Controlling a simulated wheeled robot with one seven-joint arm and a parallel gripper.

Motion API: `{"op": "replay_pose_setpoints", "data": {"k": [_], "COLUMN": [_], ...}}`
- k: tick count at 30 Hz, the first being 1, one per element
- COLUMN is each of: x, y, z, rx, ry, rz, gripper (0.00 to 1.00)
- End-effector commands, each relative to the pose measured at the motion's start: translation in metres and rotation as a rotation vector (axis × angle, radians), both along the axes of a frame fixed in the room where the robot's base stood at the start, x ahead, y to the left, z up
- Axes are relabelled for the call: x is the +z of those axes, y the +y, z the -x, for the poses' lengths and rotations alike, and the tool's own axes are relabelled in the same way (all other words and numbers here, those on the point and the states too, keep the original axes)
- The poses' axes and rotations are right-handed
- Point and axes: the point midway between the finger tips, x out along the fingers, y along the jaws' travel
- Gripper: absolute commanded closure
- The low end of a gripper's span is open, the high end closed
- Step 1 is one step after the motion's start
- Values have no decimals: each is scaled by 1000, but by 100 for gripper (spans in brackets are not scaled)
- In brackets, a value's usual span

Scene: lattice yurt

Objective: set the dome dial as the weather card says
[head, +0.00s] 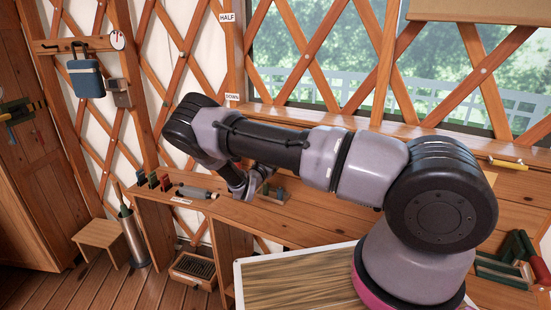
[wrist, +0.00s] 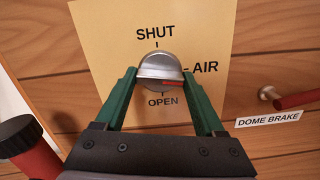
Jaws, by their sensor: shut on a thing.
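The dome dial (wrist: 155,66) is a round silver knob on a yellow plate (wrist: 105,40) marked SHUT at the top, AIR at the right and OPEN at the bottom. Its red mark points right, slightly below the AIR tick. My gripper (wrist: 160,84) has its green fingers on either side of the knob, shut on it. In the head view my gripper (head: 245,186) is low over the bench and partly behind my arm; the dial is hidden there. I cannot make out a weather card in either view.
A red DOME BRAKE handle (wrist: 297,100) sticks out right of the plate. A red handle with a black end (wrist: 25,140) is close at left. The bench (head: 225,208) holds a grey cylinder (head: 195,192) and a small tray (head: 272,197). A stool (head: 100,235) stands at left.

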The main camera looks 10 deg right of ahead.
Motion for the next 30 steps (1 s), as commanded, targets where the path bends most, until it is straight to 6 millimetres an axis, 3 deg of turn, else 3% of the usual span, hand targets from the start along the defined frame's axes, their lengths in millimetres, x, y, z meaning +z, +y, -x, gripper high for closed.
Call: {"op": "replay_pose_setpoints", "data": {"k": [12,28,29,30], "x": [1,1,1,1], "y": [-1,-1,-1,-1], "z": [-1,-1,-1,-1], "rx": [0,-1,-1,-1], "ry": [108,120,120,120], "rz": [140,155,155,155], "gripper": [84,84,17,2]}}
